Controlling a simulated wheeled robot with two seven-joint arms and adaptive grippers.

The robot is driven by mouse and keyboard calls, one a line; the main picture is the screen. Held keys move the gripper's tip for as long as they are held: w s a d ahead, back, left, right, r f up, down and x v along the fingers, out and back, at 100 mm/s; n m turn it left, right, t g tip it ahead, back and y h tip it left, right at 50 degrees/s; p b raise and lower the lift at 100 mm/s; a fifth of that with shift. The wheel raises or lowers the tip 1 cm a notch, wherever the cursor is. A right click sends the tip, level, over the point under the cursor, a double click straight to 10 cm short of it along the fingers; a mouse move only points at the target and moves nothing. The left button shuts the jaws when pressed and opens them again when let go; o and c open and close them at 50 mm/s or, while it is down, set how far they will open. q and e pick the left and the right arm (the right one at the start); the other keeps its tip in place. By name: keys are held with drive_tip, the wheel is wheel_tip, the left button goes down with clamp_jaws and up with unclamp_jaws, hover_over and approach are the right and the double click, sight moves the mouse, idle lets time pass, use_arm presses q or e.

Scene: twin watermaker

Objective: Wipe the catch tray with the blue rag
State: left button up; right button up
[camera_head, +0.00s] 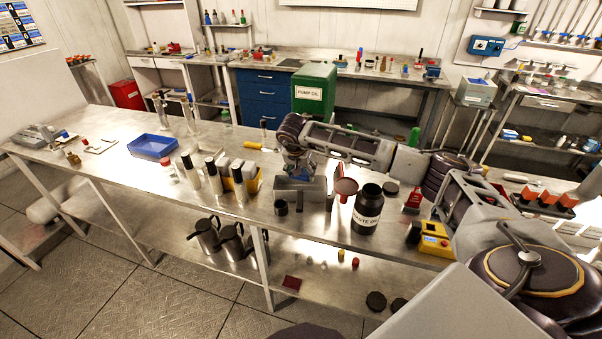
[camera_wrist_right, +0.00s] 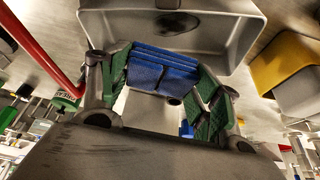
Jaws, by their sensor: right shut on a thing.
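The grey metal catch tray (camera_head: 301,196) stands on the steel bench in the middle of the head view. In the right wrist view its hollow and rim (camera_wrist_right: 250,22) fill the top. My right gripper (camera_head: 296,172) is over the tray's back side, pointing down. In the wrist view, my right gripper's green-padded fingers (camera_wrist_right: 160,85) are shut on the folded blue rag (camera_wrist_right: 165,70). The rag overlaps the tray's near edge in that view; I cannot tell whether it touches the tray. In the head view the rag is mostly hidden. My left gripper is not in view.
A small dark cup (camera_head: 281,208) is in front. A yellow bin (camera_head: 253,182) and white-bodied bottles (camera_head: 214,178) are left. A blue bin (camera_head: 152,146) sits farther left, with bare bench around it.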

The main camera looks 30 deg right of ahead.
sight(302, 168)
drive_tip(key=shift+r, duration=0.65)
drive_tip(key=shift+r+p, duration=0.7)
drive_tip(key=shift+r, duration=0.1)
drive_tip(key=shift+r+p, duration=0.35)
drive_tip(key=shift+r, duration=0.25)
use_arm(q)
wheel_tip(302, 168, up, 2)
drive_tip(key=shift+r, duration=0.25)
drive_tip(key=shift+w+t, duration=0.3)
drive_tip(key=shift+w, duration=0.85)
